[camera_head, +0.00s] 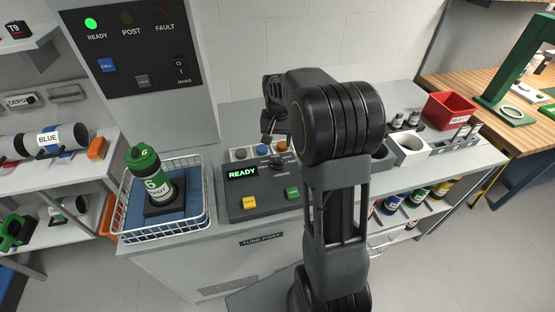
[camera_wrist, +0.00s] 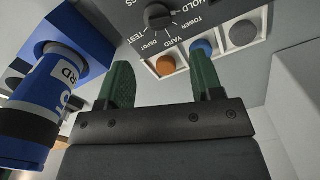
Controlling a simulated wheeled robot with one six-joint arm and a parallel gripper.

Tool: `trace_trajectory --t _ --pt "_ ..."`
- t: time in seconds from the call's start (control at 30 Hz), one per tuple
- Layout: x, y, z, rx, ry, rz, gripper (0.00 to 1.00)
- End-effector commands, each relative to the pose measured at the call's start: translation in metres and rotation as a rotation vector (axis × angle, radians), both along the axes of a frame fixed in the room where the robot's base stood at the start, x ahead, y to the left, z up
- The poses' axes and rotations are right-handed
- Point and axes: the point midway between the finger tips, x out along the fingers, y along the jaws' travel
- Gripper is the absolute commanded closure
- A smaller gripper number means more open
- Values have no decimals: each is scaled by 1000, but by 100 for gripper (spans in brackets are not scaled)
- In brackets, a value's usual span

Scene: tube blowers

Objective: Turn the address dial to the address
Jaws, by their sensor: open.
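The address dial (camera_wrist: 158,17) is a dark round knob on the grey console, at the top of the wrist view. Labels around it read HOLD, TOWER, YARD, DEPOT and TEST; I cannot tell which its pointer meets. In the head view the dial (camera_head: 277,161) is small, close to my arm. My gripper (camera_wrist: 163,82) is open, its two green fingers apart and nothing between them. The dial lies beyond the fingertips, not touched. A blue carrier (camera_wrist: 32,110) with a partly readable label ending in "RD" stands at left in the wrist view.
The console display (camera_head: 242,173) reads READY, above yellow (camera_head: 250,202) and green (camera_head: 292,193) buttons. A white wire basket (camera_head: 207,205) holds a green carrier (camera_head: 146,170) at left. My arm hides the counter's middle.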

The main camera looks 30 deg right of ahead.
Motion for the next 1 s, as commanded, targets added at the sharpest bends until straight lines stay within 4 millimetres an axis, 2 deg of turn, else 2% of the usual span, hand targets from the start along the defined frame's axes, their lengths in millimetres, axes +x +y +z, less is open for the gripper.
trace_trajectory --t 0.03,0.2,0.5,0.7,1.0 --pt "-1 0 -11 1 5 1 40" --pt "-1 1 -44 2 5 1 40" --pt "-1 1 -84 1 3 2 40" --pt "0 0 -94 0 0 2 40" --pt "0 0 -96 0 0 2 40"
